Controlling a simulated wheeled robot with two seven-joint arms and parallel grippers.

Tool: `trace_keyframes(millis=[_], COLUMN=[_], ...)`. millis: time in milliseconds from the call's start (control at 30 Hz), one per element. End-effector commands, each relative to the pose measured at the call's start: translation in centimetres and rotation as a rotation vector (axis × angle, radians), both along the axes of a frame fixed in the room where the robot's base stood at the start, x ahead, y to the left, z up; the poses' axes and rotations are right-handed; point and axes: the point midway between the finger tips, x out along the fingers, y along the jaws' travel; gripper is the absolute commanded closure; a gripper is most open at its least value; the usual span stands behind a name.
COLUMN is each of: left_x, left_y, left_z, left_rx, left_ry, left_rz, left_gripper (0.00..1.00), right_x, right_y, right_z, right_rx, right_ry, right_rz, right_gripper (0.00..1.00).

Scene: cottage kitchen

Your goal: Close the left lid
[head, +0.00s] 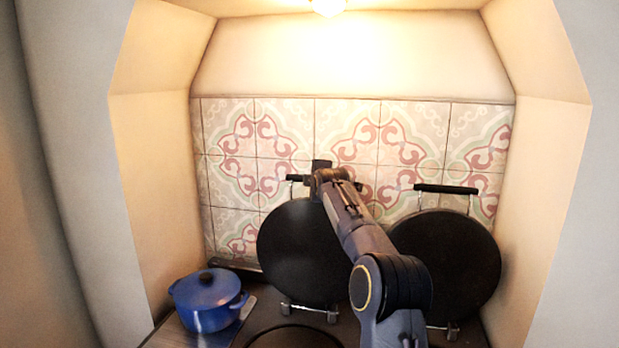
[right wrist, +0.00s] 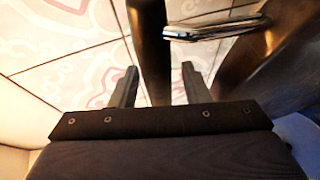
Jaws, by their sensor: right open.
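The left lid (head: 300,250) is a round black stove lid standing raised against the tiled wall, with metal hinges at its bottom edge. Its black bar handle (head: 294,178) is at the top. My right gripper (head: 322,172) is at this handle, and its arm crosses in front of the lid's right side. In the right wrist view, my open right gripper (right wrist: 158,72) has the dark handle bar (right wrist: 150,40) between its fingers, with a metal handle bracket (right wrist: 215,28) to the right. Whether the fingers touch the bar I cannot tell. My left gripper is not in view.
A second raised black lid (head: 455,265) stands to the right, partly behind my arm. A blue lidded pot (head: 206,300) sits at the left of the stove, beside the round hotplate (head: 293,338). Alcove walls enclose both sides.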

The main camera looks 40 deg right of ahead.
Motion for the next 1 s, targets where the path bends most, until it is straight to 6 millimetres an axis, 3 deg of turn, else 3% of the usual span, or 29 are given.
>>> trace_keyframes(millis=[367,700,1000], left_x=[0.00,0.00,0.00], left_y=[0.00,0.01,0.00], left_z=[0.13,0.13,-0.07], left_rx=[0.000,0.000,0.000], left_ry=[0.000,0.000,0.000], left_rz=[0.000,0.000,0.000], left_gripper=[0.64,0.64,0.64], right_x=[0.26,0.27,0.18], right_y=[-0.45,-0.43,-0.47], right_z=[-0.39,-0.43,-0.54], right_rx=[0.000,0.000,0.000], right_ry=[0.000,0.001,-0.001], right_rz=[-0.001,-0.001,0.000], right_gripper=[0.58,1.00,1.00])
